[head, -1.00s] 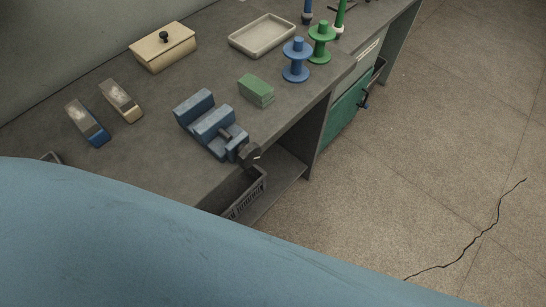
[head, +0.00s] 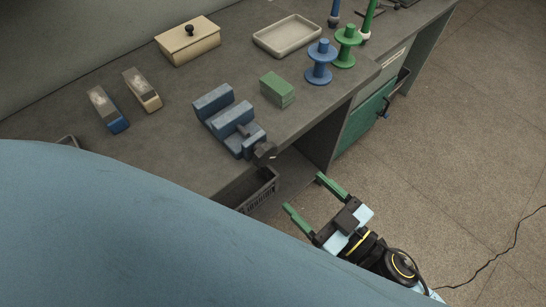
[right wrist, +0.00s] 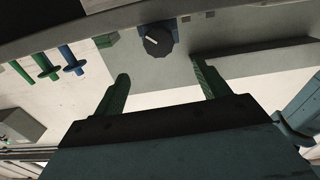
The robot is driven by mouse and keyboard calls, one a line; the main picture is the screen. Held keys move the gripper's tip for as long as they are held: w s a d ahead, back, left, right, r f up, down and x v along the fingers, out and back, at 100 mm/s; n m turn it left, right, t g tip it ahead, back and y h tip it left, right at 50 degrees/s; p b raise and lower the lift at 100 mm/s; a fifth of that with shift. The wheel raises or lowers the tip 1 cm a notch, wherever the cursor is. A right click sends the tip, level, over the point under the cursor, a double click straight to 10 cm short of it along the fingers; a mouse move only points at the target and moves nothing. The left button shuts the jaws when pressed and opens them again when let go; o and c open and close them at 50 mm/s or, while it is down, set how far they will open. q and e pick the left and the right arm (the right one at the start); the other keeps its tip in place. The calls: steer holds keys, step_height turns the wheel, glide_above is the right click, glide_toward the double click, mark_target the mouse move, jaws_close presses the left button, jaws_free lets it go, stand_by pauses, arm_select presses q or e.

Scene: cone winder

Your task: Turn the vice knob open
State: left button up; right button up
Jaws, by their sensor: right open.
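The blue vice (head: 231,121) sits on the grey workbench near its front edge. Its dark round knob (head: 264,151) faces out over the edge. In the right wrist view the knob (right wrist: 157,39) shows a pale mark on its face and lies beyond the fingertips, roughly between them. My right gripper (head: 305,194) has green fingers, is open and empty, and is in front of the bench, below and to the right of the knob, apart from it. It also shows open in the right wrist view (right wrist: 162,82). My left gripper is not in view.
A green block (head: 277,89) lies beside the vice. Blue (head: 320,62) and green (head: 347,46) spools, a tray (head: 287,35) and a lidded box (head: 188,41) stand farther back. A dark crate (head: 258,188) is under the bench. The floor at right is open.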

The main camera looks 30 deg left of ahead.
mark_target(268, 157)
steer(key=x, duration=1.1)
steer(key=shift+w+a, duration=0.2)
steer(key=shift+c, duration=0.2)
steer(key=c, duration=0.9)
